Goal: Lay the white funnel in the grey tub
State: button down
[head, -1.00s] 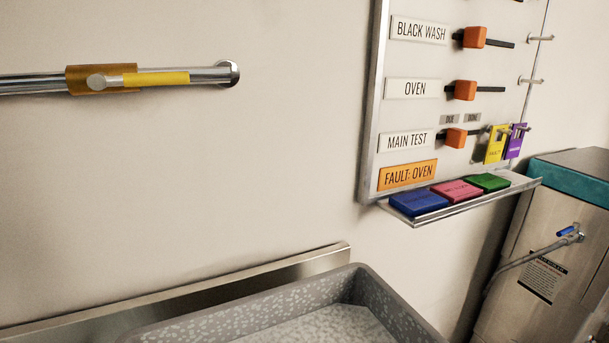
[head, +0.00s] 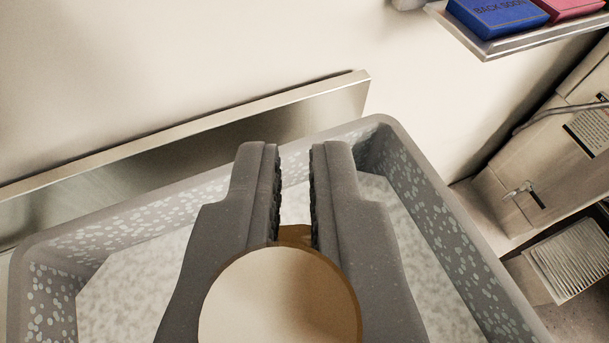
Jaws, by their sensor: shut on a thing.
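The grey tub (head: 150,215) fills the lower part of the head view. It has speckled walls and a pale speckled floor, and its near side is out of frame. My gripper (head: 294,150) is over the tub, its two dark fingers pointing up the picture with a narrow gap at the tips. It is shut on a pale round thing with a tan edge, which looks like the white funnel (head: 280,300). The round face is turned to the camera and covers the finger bases. The gripped part is mostly hidden, and I cannot tell its height above the tub floor.
A metal strip (head: 190,150) runs along the wall behind the tub. A ledge (head: 520,40) with blue and pink blocks juts out at top right. A metal cabinet (head: 540,170) stands to the right, with a ribbed pale thing (head: 575,260) below it.

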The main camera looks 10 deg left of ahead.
aim_at(296, 233)
jog(key=shift+s+f+b, duration=0.1)
jog(key=shift+f+b, duration=0.6)
jog(key=shift+f, duration=1.35)
jog(key=c, duration=1.5)
grip_release()
jog(key=v, duration=1.3)
jog(key=shift+s+r+p, duration=0.15)
jog(key=shift+s+p, duration=0.2)
